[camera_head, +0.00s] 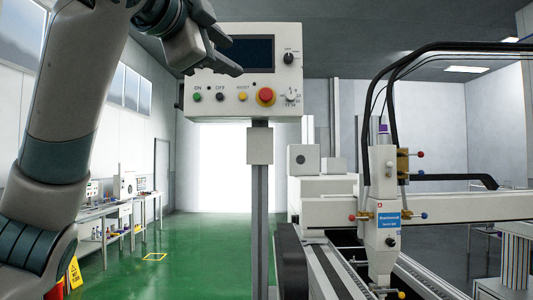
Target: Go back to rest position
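My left arm rises along the left side of the head view and bends over at the top. My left gripper (233,57) is in front of the left part of the control panel (215,105), beside its dark screen (250,54). Its fingers look apart, with nothing between them. Whether it touches the panel cannot be told. The panel has a red emergency button (266,96), a green button (198,97), a black button (220,97) and a yellow button (243,96). My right gripper is not in view.
The panel stands on a grey post (261,210). On the right is the conveyor (335,272) with a white dispensing head (383,190) and black hoses. Side tables (118,208) and a yellow floor sign (74,273) are at left. The green floor (195,255) between is clear.

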